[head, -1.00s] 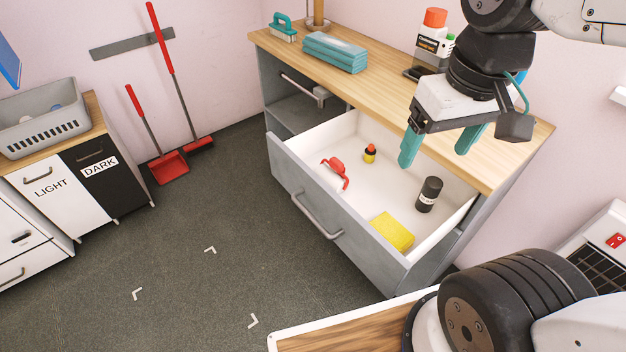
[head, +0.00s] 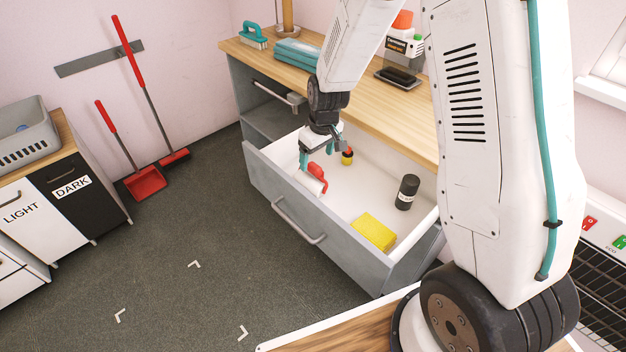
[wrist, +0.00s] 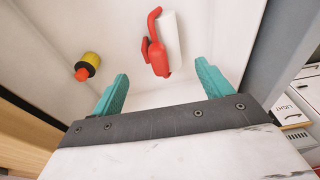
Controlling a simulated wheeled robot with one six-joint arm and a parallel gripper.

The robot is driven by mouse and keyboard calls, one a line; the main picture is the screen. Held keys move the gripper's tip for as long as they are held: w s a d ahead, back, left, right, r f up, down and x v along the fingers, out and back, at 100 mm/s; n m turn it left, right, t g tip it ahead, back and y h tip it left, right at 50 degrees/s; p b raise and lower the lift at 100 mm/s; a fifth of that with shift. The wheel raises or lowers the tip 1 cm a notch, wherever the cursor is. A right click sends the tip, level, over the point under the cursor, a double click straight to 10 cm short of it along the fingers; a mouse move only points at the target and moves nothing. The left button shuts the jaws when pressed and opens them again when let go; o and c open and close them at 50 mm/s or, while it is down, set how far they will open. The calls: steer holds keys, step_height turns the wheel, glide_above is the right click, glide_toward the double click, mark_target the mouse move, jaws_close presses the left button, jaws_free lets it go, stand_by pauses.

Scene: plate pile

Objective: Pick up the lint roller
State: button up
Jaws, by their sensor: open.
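The lint roller (wrist: 171,42) lies in the open drawer (head: 338,218), with a red handle and a white roll. In the head view the lint roller (head: 313,181) is near the drawer's left end, partly behind my gripper. My gripper (head: 317,160) is above it with teal fingers pointing down. In the wrist view my gripper (wrist: 162,85) is open and empty.
A black canister (head: 407,192) and a yellow sponge (head: 373,232) are further right. The wooden counter (head: 395,115) borders the drawer at the back.

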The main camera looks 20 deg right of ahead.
mark_target(314, 174)
steer(key=f, duration=0.3)
steer(key=w+f, duration=0.1)
steer(key=f, duration=0.5)
steer(key=shift+w+a, duration=0.25)
steer(key=shift+r, duration=0.1)
steer(key=c, duration=1.1)
